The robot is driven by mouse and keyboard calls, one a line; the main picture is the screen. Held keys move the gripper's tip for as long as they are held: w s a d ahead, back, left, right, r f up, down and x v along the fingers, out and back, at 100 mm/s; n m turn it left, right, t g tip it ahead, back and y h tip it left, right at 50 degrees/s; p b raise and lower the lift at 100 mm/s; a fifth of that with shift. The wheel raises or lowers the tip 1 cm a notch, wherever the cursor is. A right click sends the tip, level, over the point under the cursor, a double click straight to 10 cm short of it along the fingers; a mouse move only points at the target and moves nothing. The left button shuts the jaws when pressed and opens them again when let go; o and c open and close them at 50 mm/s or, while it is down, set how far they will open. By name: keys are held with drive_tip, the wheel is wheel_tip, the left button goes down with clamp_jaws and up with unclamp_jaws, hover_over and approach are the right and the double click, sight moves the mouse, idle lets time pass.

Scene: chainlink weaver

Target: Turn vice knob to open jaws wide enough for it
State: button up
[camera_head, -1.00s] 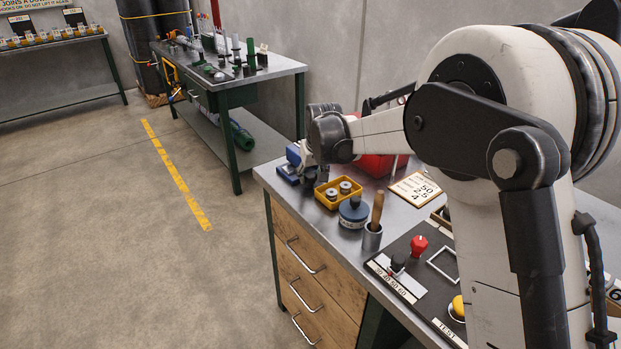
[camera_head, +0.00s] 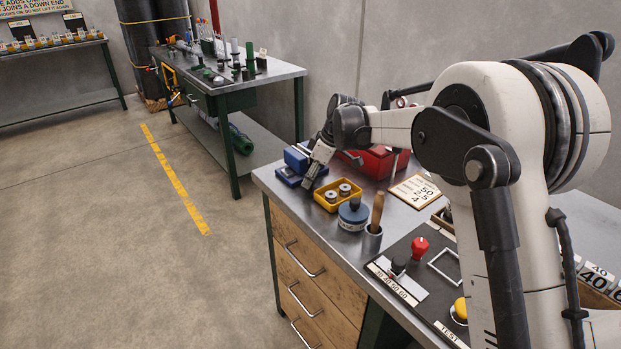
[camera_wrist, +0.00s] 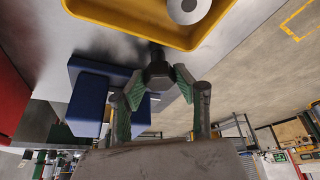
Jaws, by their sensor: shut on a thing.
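The blue vice (camera_head: 295,160) stands at the far left corner of the near bench; it also shows in the wrist view (camera_wrist: 88,98). Its dark knob (camera_wrist: 158,72) sticks out beside the blue body in the wrist view. My gripper (camera_wrist: 155,84) has its green-padded fingers on both sides of the knob and is shut on it. In the head view my gripper (camera_head: 309,181) slants down to the vice's right side and hides the knob. The gap between the vice jaws cannot be made out clearly.
A yellow tray (camera_head: 332,204) with metal rings sits close to the gripper. A red box (camera_head: 376,162) stands behind. A blue round tin (camera_head: 352,216), a cup with a wooden handle (camera_head: 372,239) and a control panel (camera_head: 408,262) are nearer. The bench edge lies left of the vice.

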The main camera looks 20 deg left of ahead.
drive_tip(key=shift+n+g, duration=0.3)
drive_tip(key=shift+n, duration=0.5)
drive_tip(key=o, duration=0.8)
drive_tip(key=shift+o, duration=0.2)
drive_tip(key=v, duration=1.2)
drive_tip(key=shift+d, duration=0.15)
